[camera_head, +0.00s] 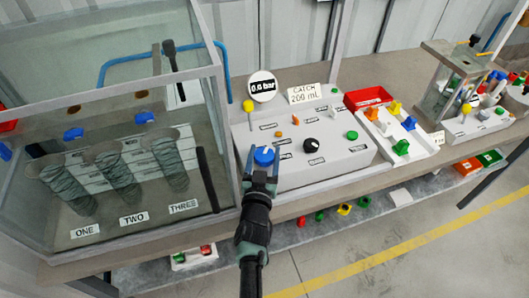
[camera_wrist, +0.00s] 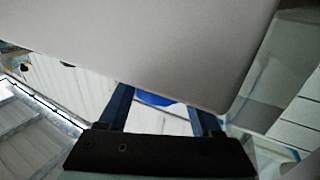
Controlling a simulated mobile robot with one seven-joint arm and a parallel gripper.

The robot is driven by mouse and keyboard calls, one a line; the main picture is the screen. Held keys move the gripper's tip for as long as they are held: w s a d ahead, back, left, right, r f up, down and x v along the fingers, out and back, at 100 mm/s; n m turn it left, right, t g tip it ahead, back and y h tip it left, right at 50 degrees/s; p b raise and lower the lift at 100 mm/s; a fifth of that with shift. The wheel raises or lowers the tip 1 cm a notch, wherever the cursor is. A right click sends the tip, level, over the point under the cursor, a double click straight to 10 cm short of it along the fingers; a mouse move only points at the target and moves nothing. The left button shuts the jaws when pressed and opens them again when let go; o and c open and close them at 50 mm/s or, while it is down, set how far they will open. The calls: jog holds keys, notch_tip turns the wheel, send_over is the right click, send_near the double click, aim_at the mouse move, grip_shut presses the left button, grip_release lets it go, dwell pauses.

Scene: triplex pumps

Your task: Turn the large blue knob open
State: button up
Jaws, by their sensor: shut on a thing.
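The large blue knob (camera_head: 264,156) stands at the left front of a grey control panel (camera_head: 325,165) in the head view. My gripper (camera_head: 263,164) is at the knob, with its fingers on either side of it, shut on it. In the wrist view my two fingers (camera_wrist: 158,108) reach up, and part of the blue knob (camera_wrist: 155,99) shows between them. The flat grey panel edge hides the fingertips and most of the knob there.
A glass case (camera_head: 110,150) with several dark cylinders stands close on the left. The panel also bears a black knob (camera_head: 311,144), a yellow ball lever (camera_head: 248,105) and a gauge reading 0.6 bar (camera_head: 262,86).

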aim_at(264, 153)
jog(key=o, duration=1.4)
notch_tip(264, 153, up, 10)
jog(key=p, duration=0.6)
